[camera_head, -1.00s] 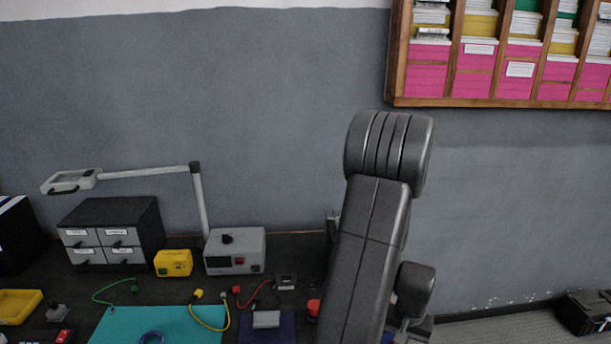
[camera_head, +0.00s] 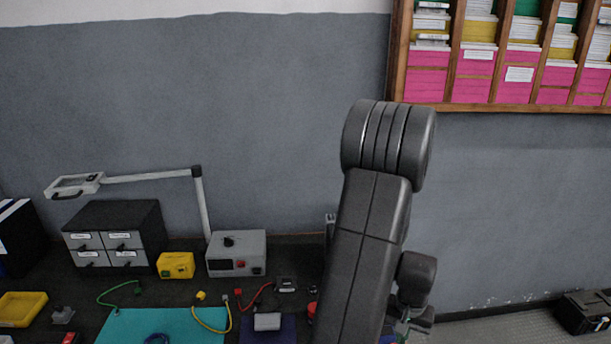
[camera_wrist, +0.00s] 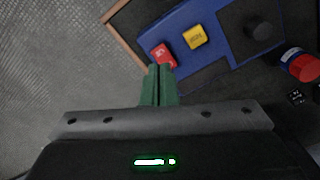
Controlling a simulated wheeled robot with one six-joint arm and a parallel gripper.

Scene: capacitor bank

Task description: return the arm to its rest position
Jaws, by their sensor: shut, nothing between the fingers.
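My arm stands raised in the head view, its dark links in front of the bench and the grey wall. My gripper (camera_wrist: 158,84) shows in the wrist view with its two green fingers together and nothing between them. Its fingertips point toward a red block (camera_wrist: 163,55) and a yellow block (camera_wrist: 195,37) on a blue panel (camera_wrist: 212,62). The red block appears just beyond the tips; I cannot tell the gap in height.
The bench holds a drawer cabinet (camera_head: 115,236), a yellow meter (camera_head: 176,265), a grey instrument (camera_head: 236,254), a teal mat (camera_head: 175,328) and a lamp arm (camera_head: 150,177). A pigeonhole shelf (camera_head: 505,108) hangs at upper right. Open floor (camera_wrist: 50,60) lies left of the bench edge in the wrist view.

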